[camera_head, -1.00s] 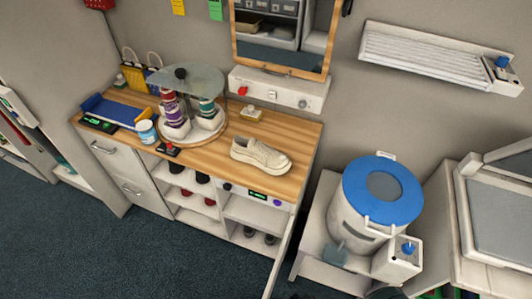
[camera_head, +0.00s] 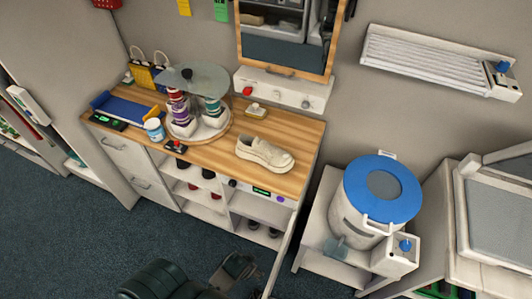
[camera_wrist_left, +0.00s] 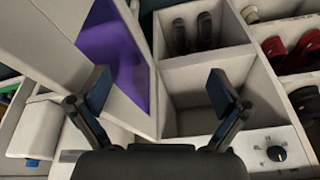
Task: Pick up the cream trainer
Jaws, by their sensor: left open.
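The cream trainer (camera_head: 265,153) rests upright on the right part of the wooden worktop (camera_head: 225,158), its toe towards the right. It does not show in the left wrist view. My left gripper (camera_head: 238,268) is low at the bottom of the head view, in front of the bench and well below the trainer. In the left wrist view my left gripper (camera_wrist_left: 161,92) has its fingers wide apart with nothing between them. My right gripper is not in view.
Cubby shelves with dark and red shoes (camera_wrist_left: 292,55) lie under the worktop. An open door panel with a purple face (camera_wrist_left: 120,60) stands beside them. A round carousel with bottles (camera_head: 195,105) is left of the trainer. A blue-lidded drum (camera_head: 383,190) stands right.

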